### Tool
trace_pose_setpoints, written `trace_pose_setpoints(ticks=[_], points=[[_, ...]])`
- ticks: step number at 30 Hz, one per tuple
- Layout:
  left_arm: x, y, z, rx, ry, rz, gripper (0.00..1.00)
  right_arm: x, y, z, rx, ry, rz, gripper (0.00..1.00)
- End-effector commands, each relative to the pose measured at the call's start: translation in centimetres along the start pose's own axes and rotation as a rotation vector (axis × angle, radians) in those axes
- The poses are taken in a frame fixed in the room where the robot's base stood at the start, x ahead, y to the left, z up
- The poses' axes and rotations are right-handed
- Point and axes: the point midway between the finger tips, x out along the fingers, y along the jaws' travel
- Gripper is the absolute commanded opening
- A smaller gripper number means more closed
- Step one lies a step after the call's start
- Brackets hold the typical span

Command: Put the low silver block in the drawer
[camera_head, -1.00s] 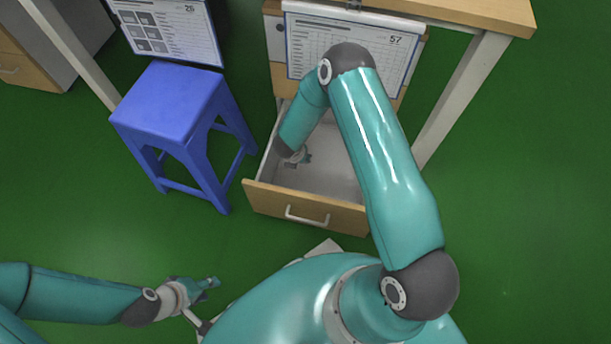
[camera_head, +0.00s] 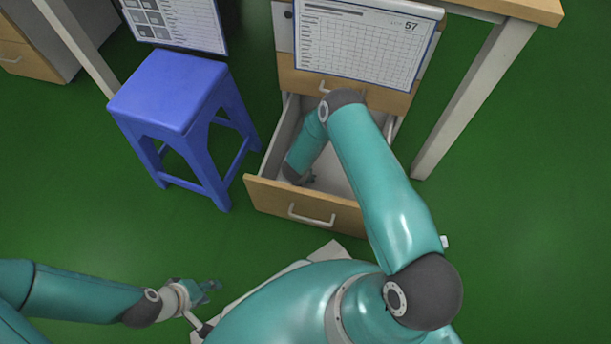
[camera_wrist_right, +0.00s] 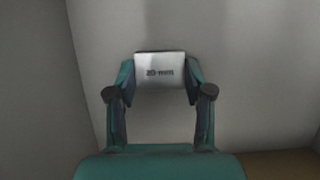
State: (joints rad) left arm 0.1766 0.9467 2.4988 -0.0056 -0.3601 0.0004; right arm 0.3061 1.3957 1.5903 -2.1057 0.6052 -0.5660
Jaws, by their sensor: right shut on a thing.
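The low silver block (camera_wrist_right: 160,71) shows in the right wrist view as a small pale face with dark lettering. My right gripper (camera_wrist_right: 160,84) is shut on it, one finger on each side. In the head view my right arm reaches into the open drawer (camera_head: 305,206), and its gripper (camera_head: 308,178) is mostly hidden behind the wrist, inside the drawer walls. The block cannot be made out in the head view. My left gripper (camera_head: 208,289) is at the lower left, away from the drawer; its fingers are too small to read.
A blue stool (camera_head: 170,95) stands left of the drawer. The drawer is in a cabinet under a wooden desk (camera_head: 520,8), with a desk leg (camera_head: 465,100) to its right. A printed chart (camera_head: 365,40) hangs above the drawer. Green floor is clear at right.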

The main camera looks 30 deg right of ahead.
Motion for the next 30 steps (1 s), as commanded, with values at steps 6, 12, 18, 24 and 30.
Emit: trace_pose_setpoints(ticks=[6,12,18,24,30], points=[[0.0,0.0,0.0,0.000,0.000,0.000,0.40,-0.1,0.0,0.1,0.001,-0.001,0.000,0.14],[0.1,-0.1,0.0,0.000,0.000,0.000,0.40,0.1,0.0,0.0,0.001,0.000,0.000,0.68],[0.1,-0.1,0.0,0.000,0.000,0.000,0.40,0.1,0.0,0.0,0.001,0.000,0.000,0.76],[-0.1,0.0,0.0,0.000,0.000,0.000,0.40,-0.1,0.0,0.1,0.001,0.000,0.000,0.76],[-1.1,0.4,0.0,0.000,0.000,0.000,0.40,-2.3,0.0,0.2,-0.001,0.000,0.001,0.76]])
